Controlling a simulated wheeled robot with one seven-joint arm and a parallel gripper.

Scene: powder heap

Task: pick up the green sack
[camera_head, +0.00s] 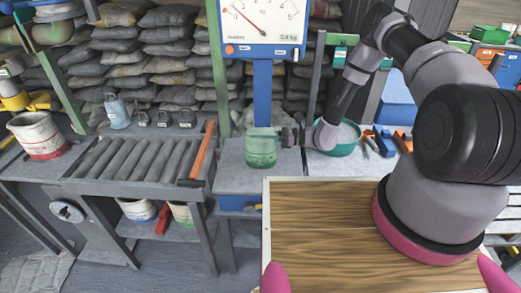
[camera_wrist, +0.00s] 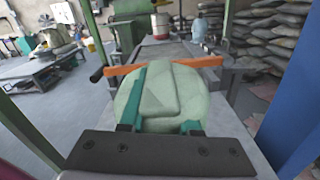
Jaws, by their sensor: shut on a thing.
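The green sack (camera_head: 261,150) is at the scale platform, below the dial, in the head view. In the wrist view the pale green sack (camera_wrist: 174,92) fills the middle, between two teal fingers. My gripper (camera_head: 287,138) reaches it from the right in the head view, and my gripper (camera_wrist: 165,125) is shut on the sack in the wrist view. The sack's underside is close to the platform; I cannot tell whether it touches. The scale dial (camera_head: 262,20) reads low on its face.
A teal bowl (camera_head: 346,140) stands to the right. The blue scale post (camera_head: 262,92) rises behind the sack. Stacked grey sacks (camera_head: 150,45) fill the back.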

